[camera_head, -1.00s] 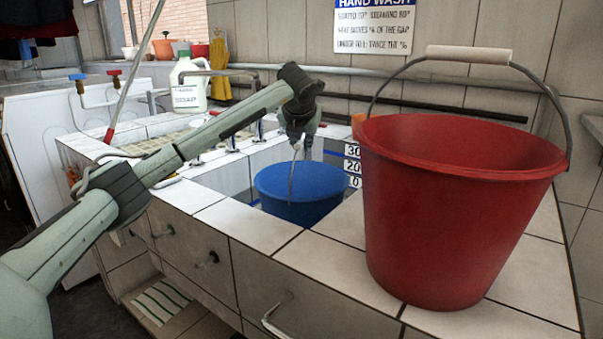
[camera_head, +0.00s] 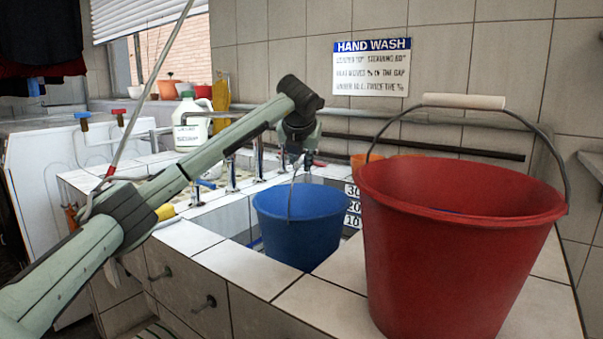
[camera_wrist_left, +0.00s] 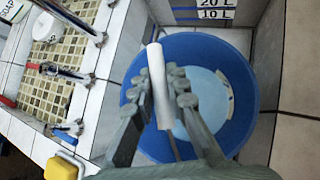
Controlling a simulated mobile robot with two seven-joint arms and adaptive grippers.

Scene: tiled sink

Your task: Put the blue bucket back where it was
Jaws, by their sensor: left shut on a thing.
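The blue bucket (camera_head: 300,228) hangs by its handle from my left gripper (camera_head: 300,160), over the tiled sink basin. In the left wrist view, the gripper (camera_wrist_left: 162,88) is shut on the bucket's pale handle grip (camera_wrist_left: 158,75), with the bucket's open top (camera_wrist_left: 235,65) below it. The bucket looks roughly upright in the head view. A light blue round area shows inside it; I cannot tell if it is water or the bottom. The basin floor is mostly hidden behind the bucket. My right gripper is not in view.
A large red bucket (camera_head: 450,240) with raised handle stands on the tiled counter at right. A level gauge (camera_head: 352,206) is on the basin wall. Taps (camera_head: 258,158) and a white canister (camera_head: 190,125) are behind my arm. A yellow sponge (camera_wrist_left: 60,168) lies on the ledge.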

